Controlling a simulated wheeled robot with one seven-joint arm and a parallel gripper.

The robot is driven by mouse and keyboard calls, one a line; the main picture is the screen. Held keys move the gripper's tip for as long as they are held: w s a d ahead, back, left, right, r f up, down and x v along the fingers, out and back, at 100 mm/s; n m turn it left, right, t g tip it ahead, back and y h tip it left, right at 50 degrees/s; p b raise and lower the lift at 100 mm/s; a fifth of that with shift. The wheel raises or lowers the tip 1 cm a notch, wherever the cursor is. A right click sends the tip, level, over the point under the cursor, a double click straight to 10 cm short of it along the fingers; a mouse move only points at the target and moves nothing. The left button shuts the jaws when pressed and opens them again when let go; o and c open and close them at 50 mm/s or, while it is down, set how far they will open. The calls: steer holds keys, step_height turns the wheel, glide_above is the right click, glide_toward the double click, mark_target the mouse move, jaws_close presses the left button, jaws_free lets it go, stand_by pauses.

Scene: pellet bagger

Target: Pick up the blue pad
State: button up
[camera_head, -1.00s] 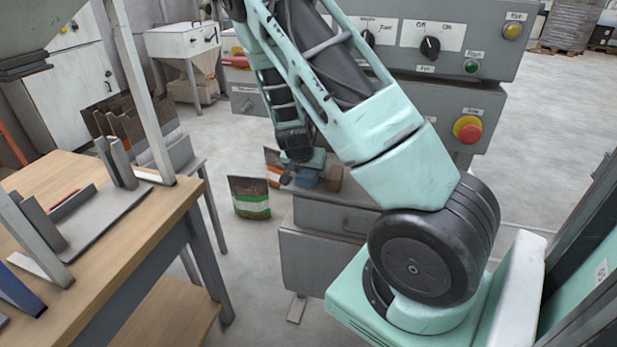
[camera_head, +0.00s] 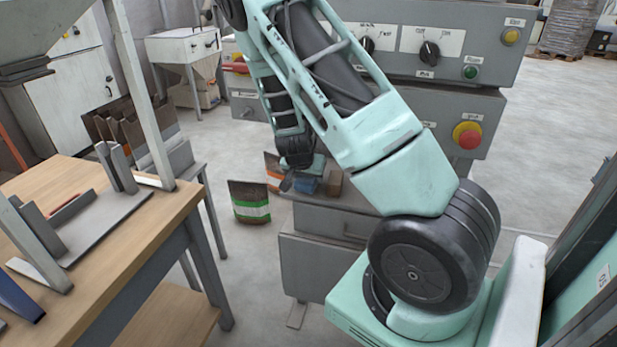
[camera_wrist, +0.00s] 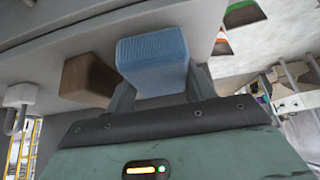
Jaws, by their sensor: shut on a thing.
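The blue pad (camera_wrist: 154,62) is a ribbed block between the two grey fingers of my gripper (camera_wrist: 162,88) in the wrist view. The fingers are shut on its sides. In the head view the pad (camera_head: 306,184) is small and sits beside my gripper (camera_head: 290,183), at the top of the grey machine's ledge. My arm hides part of this area. I cannot tell whether the pad still touches the ledge.
A brown block (camera_wrist: 88,78) stands close beside the pad. A brown bag with green and white bands (camera_head: 250,203) stands on the floor to the left. A wooden table (camera_head: 150,232) fills the left side. A panel with a red button (camera_head: 467,135) rises behind my arm.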

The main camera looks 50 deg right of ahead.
steer(key=s+a+r+p, duration=0.1)
steer(key=a+r, duration=0.1)
steer(key=a, duration=0.2)
steer(key=s+a+r+p, duration=0.1)
steer(key=s+a+r, duration=0.1)
steer(key=a+r, duration=0.1)
steer(key=s+a+r+p, duration=0.1)
steer(key=s+a+r, duration=0.1)
steer(key=a, duration=0.3)
steer(key=shift+s+a+r, duration=0.1)
steer(key=shift+a+r, duration=0.1)
steer(key=shift+r, duration=0.05)
steer(key=o, duration=0.4)
steer(key=shift+c, duration=0.2)
steer(key=shift+f, duration=0.1)
steer(key=shift+c, duration=1.4)
